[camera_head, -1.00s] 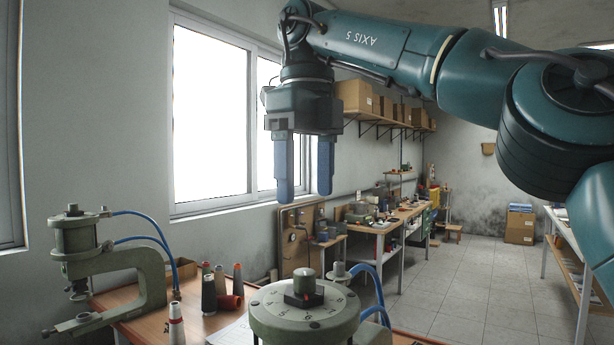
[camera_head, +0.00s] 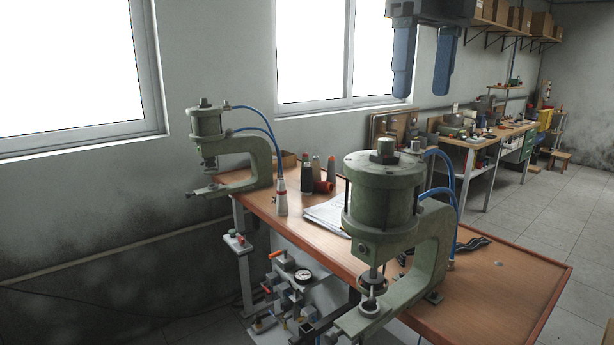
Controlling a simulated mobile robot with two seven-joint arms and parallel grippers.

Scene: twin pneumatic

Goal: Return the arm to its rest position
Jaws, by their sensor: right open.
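My right gripper (camera_head: 424,68) hangs at the top of the head view, with its two blue fingers pointing down and apart. It is open, with nothing between the fingers. It is high above the workbench (camera_head: 520,275), apart from everything on it. The rest of my right arm is out of the picture. My left gripper is not in view.
Two green pneumatic presses with blue hoses stand on the bench, one at the near right (camera_head: 385,200) and one farther left (camera_head: 240,155). Thread cones (camera_head: 308,174) and papers (camera_head: 328,213) lie between them. A gauge assembly (camera_head: 300,280) sits below. Tiled floor (camera_head: 540,200) is clear at the right.

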